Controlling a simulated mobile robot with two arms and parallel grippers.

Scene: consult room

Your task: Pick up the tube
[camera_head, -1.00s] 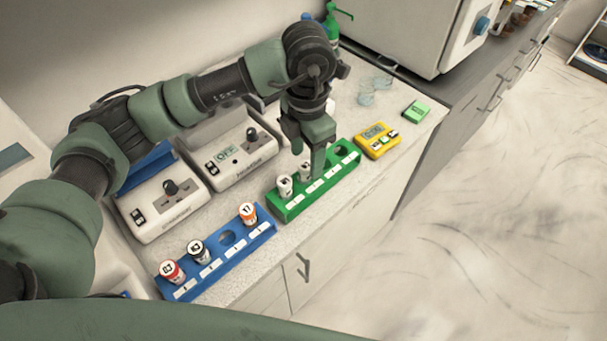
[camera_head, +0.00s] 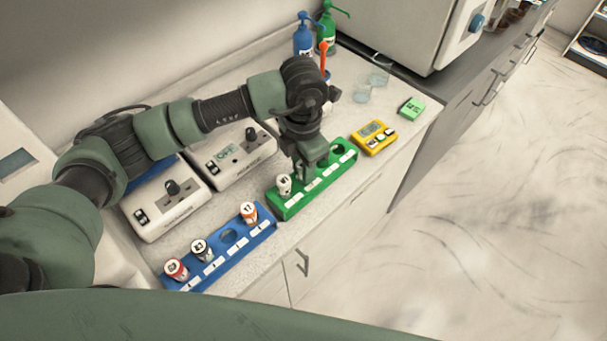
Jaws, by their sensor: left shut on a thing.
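My left gripper (camera_head: 308,172) points down over the green rack (camera_head: 318,196) on the counter and is shut on a tube, which its fingers mostly hide. The held tube is in or just above the rack; I cannot tell which. A white-capped tube (camera_head: 284,184) stands upright in the rack just left of the gripper. An empty round hole (camera_head: 339,148) shows at the rack's far right end. My right gripper is not in view.
A blue rack (camera_head: 218,262) in front left holds a red tube (camera_head: 176,269), a black-and-white tube (camera_head: 201,249) and an orange tube (camera_head: 248,212). White devices (camera_head: 165,202) stand behind it. A yellow timer (camera_head: 374,136) and glass beakers (camera_head: 362,92) are to the right.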

